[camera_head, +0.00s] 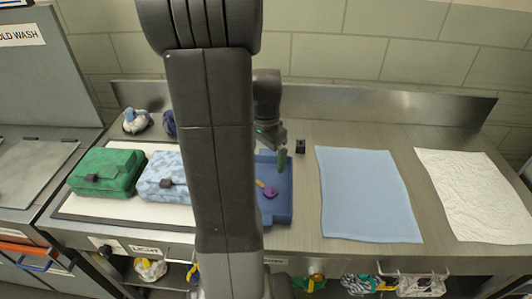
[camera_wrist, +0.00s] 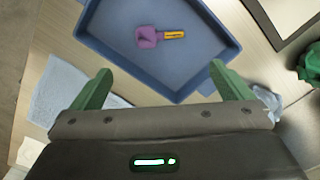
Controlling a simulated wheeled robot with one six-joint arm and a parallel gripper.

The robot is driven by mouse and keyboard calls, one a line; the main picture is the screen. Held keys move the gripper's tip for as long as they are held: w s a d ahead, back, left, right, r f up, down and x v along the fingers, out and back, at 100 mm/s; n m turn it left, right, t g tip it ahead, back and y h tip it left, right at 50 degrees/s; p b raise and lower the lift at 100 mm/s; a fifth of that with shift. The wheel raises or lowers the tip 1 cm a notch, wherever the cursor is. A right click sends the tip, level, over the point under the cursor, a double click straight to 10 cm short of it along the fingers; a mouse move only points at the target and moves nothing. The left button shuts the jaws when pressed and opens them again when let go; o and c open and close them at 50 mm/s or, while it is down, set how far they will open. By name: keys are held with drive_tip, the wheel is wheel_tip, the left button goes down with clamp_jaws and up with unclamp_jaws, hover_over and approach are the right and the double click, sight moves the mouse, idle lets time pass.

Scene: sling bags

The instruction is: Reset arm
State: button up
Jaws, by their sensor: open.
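My gripper (camera_wrist: 158,88) is open and empty, its two green fingers apart in the wrist view. In the head view my gripper (camera_head: 283,160) hangs above a blue tray (camera_head: 281,217), partly hidden by my arm. The tray also shows in the wrist view (camera_wrist: 118,54). In it lies a purple and yellow item (camera_wrist: 160,37), which also shows in the head view (camera_head: 268,191). A green bag (camera_head: 107,171) and a light blue bag (camera_head: 160,170) sit on a white mat at the left; my arm partly hides the light blue one.
A light blue towel (camera_head: 367,195) and a white towel (camera_head: 474,194) lie flat at the right of the counter. A rolled white and blue item (camera_head: 136,121) sits at the back left. The shelf below holds several cloths.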

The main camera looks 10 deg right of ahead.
sight(266, 187)
drive_tip(key=shift+f, duration=0.1)
wheel_tip(266, 187, down, 12)
drive_tip(key=shift+f, duration=0.25)
drive_tip(key=shift+w+r, duration=0.1)
drive_tip(key=shift+r, duration=1.2)
drive_tip(key=shift+f, duration=0.15)
